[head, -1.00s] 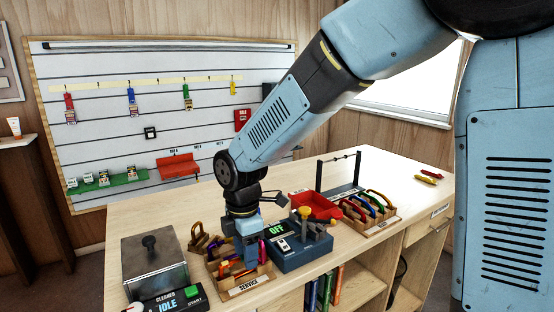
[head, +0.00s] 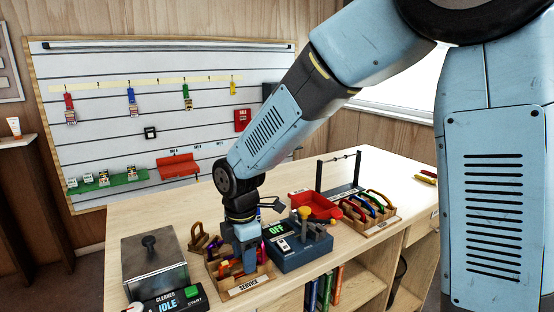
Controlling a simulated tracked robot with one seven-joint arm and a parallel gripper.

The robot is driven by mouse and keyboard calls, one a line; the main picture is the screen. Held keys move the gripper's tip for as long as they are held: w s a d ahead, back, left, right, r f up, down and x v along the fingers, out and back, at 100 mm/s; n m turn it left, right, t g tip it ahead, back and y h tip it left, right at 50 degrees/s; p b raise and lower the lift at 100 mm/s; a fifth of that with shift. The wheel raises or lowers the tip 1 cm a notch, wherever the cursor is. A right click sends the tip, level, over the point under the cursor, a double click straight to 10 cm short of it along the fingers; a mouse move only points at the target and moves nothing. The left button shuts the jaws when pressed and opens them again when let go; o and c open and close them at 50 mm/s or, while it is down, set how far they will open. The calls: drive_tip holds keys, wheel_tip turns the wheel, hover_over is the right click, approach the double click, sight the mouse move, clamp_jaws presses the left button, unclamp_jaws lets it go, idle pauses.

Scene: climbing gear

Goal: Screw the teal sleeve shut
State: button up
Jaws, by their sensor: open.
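My gripper (head: 248,262) points down into the wooden tray marked SERVICE (head: 246,288), in the middle front of the bench in the head view. It is open, but its fingertips are small and partly hidden among the items. The tray holds several coloured pieces, with orange, purple and pink parts showing around the gripper. I cannot make out a teal sleeve; it may be hidden by my gripper or among these items.
The blue device with the green OFF display (head: 298,245) stands close to the right of the tray. The metal cleaner box (head: 152,262) stands to the left. A red tray (head: 316,206) and a wooden rack of coloured carabiners (head: 366,210) lie further right.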

drive_tip(key=shift+s+d+f, duration=0.1)
drive_tip(key=shift+s+f, duration=0.05)
drive_tip(key=shift+f, duration=0.3)
drive_tip(key=shift+s+d, duration=0.3)
drive_tip(key=shift+s, duration=0.25)
idle(0.4)
drive_tip(key=shift+r, duration=1.25)
drive_tip(key=shift+r, duration=0.15)
drive_tip(key=shift+w+a, duration=0.35)
drive_tip(key=shift+w, duration=0.25)
